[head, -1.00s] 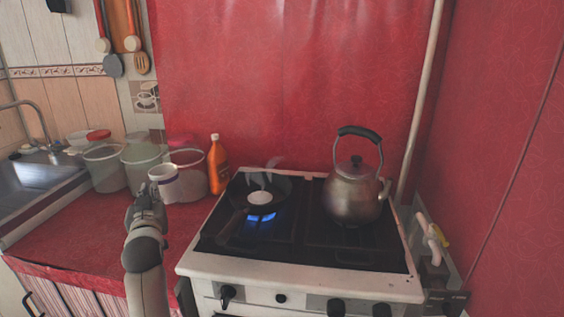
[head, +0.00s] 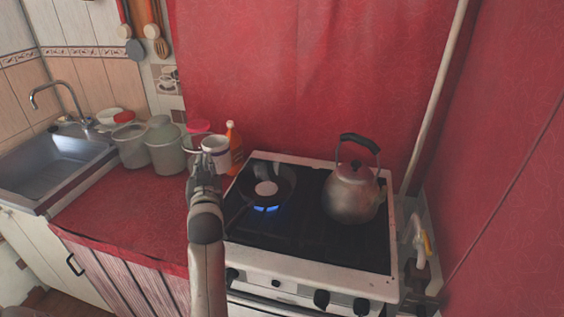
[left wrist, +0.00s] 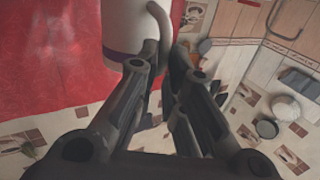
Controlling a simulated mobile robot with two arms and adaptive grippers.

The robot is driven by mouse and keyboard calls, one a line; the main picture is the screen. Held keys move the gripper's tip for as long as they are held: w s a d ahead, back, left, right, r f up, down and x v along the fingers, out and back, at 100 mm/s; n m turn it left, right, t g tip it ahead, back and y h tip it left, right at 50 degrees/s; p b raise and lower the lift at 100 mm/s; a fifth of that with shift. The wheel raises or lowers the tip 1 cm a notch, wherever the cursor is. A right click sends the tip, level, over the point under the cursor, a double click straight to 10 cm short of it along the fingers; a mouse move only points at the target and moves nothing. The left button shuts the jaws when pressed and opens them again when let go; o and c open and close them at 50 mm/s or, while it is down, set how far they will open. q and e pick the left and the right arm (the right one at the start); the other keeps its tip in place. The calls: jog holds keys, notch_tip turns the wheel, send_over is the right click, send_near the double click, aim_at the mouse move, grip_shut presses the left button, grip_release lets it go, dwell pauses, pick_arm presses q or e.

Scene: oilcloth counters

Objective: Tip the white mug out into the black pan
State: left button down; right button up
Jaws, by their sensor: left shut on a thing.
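The white mug (head: 216,149) has a dark band and looks upright in the head view. My left gripper (head: 206,166) holds it up to the left of the stove. In the left wrist view the mug (left wrist: 125,28) hangs beside the fingertips, and my left gripper (left wrist: 163,62) is shut on its handle. The black pan (head: 284,190) sits on the stove's left burner, to the right of and below the mug in the picture. A pale round patch shows in the pan and a blue flame burns under it. The mug's contents are hidden. My right gripper is not in view.
A metal kettle (head: 352,193) stands on the stove (head: 310,245), right of the pan. The red counter (head: 120,215) is clear in front, with a sink (head: 55,160) at far left.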

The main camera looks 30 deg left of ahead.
aim_at(216, 153)
pick_arm(q)
jog(key=shift+d+r, duration=0.2)
jog(key=shift+r, duration=0.1)
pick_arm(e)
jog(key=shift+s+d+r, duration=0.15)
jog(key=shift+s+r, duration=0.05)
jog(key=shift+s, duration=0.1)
pick_arm(q)
jog(key=shift+w+d+f+m, duration=0.1)
jog(key=shift+w+d+m, duration=0.05)
jog(key=shift+m, duration=0.25)
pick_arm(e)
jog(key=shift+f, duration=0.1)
